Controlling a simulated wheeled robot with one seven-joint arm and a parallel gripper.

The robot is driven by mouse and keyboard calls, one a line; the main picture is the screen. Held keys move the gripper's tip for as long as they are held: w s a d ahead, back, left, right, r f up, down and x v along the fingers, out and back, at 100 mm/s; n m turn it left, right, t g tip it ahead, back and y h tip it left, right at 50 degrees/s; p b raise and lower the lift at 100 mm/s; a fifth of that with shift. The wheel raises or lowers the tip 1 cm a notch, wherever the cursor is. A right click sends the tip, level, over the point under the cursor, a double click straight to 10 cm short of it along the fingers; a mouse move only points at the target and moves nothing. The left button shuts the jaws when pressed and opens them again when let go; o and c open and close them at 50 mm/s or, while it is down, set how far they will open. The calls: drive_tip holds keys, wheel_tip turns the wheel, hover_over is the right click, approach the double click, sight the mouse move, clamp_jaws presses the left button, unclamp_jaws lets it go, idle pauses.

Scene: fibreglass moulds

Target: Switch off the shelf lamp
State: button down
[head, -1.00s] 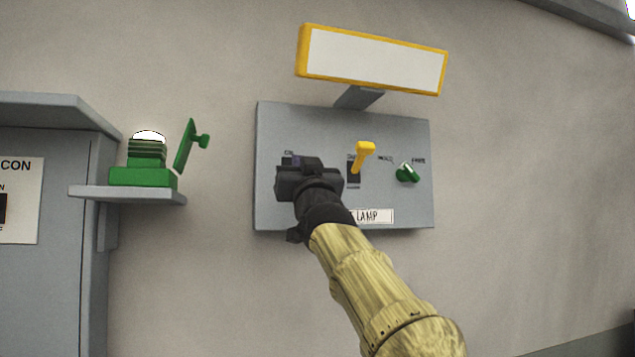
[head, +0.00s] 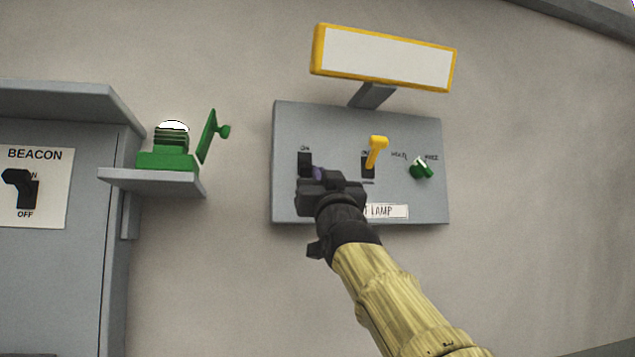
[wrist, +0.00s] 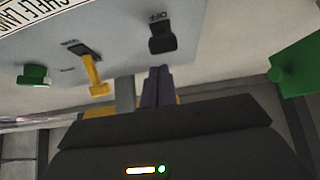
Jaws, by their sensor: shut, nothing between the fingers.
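A grey wall panel (head: 360,200) carries a white label (head: 390,211) ending in "LAMP"; upside down in the wrist view, the label (wrist: 45,8) seems to read "SHELF LAMP". Above it is a yellow-framed white lamp (head: 383,58); I cannot tell whether it is lit. On the panel's left is a black switch (head: 305,160) marked "ON" above; the wrist view shows this switch (wrist: 162,38) beside "OFF". Its setting is unclear. A yellow lever (head: 376,153) is mid-panel. My gripper (head: 318,174) is shut and empty, just below the switch in the head view; its fingertips (wrist: 157,80) appear apart from it.
A green knob (head: 421,168) is at the panel's right. Left of the panel, a green device (head: 168,160) with a hinged flap stands on a small grey shelf (head: 150,181). A "BEACON" plate (head: 45,215) with a black switch is further left. The wall right of the panel is bare.

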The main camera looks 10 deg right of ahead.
drive_tip(key=s+f+b, duration=0.1)
drive_tip(key=f+b, duration=0.1)
drive_tip(key=s+f+b, duration=0.1)
drive_tip(key=f+b, duration=0.1)
drive_tip(key=shift+s, duration=0.4)
drive_tip(key=shift+w, duration=0.15)
